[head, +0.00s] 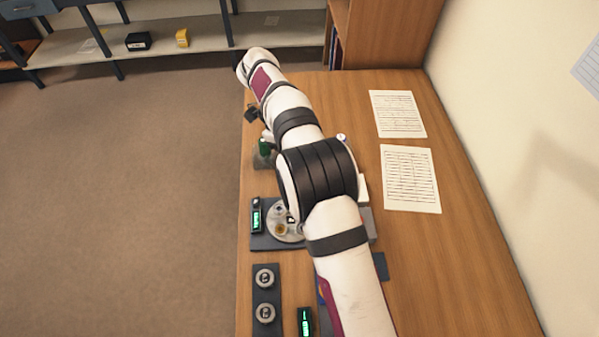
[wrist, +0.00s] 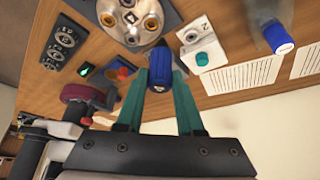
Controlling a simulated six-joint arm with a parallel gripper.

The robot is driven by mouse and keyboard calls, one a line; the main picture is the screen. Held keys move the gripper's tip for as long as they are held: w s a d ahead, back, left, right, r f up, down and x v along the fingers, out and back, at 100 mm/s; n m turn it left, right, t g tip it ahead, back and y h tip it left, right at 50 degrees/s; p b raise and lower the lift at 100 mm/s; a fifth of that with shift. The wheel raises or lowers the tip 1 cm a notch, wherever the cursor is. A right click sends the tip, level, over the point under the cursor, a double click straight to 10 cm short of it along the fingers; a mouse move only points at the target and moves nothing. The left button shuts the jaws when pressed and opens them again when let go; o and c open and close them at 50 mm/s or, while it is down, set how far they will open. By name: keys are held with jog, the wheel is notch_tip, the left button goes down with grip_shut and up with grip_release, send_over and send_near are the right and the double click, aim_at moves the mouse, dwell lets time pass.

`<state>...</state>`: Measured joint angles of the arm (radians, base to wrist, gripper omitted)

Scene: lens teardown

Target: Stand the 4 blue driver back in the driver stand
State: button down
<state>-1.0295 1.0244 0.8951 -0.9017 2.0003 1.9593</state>
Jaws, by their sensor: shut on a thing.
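The blue driver (wrist: 158,68) shows in the wrist view as a dark blue handle with a pale mark on its end. My gripper (wrist: 161,78) has its green fingers on either side of this handle and is shut on it. The driver's far end is hidden. In the head view my arm covers the gripper and the held driver. A green-handled driver (head: 265,147) stands upright in a grey block, perhaps the driver stand (head: 262,161). I cannot tell its free slots.
In the wrist view, a white holder marked 2 with a teal-capped part (wrist: 203,58) and a grey cylinder with a blue end (wrist: 278,38) lie to the right. A round tray (wrist: 130,15) is above. Paper sheets (head: 410,178) lie on the desk's right side, otherwise mostly clear.

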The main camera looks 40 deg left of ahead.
jog(key=w+a+r+n+t+y, duration=0.2)
jog(key=w+a+n+y, duration=0.3)
jog(key=n, duration=0.7)
jog(key=w+a+r+n+t+y, duration=0.1)
jog(key=w+n+t+y, duration=0.2)
jog(key=w+n, duration=0.65)
jog(key=shift+s+a+f+n, duration=0.1)
jog(key=shift+s+f+n, duration=0.35)
jog(key=shift+f, duration=0.25)
jog(key=shift+s+a+f+n, duration=0.1)
jog(key=shift+s+f+n, duration=0.35)
jog(key=shift+f, duration=0.2)
jog(key=shift+s+f+n, duration=0.4)
jog(key=shift+f+n, duration=0.05)
jog(key=shift+f, duration=0.25)
jog(key=shift+f, duration=0.15)
jog(key=shift+f, duration=1.8)
jog(key=shift+f, duration=0.45)
grip_release()
jog(key=shift+r, duration=0.1)
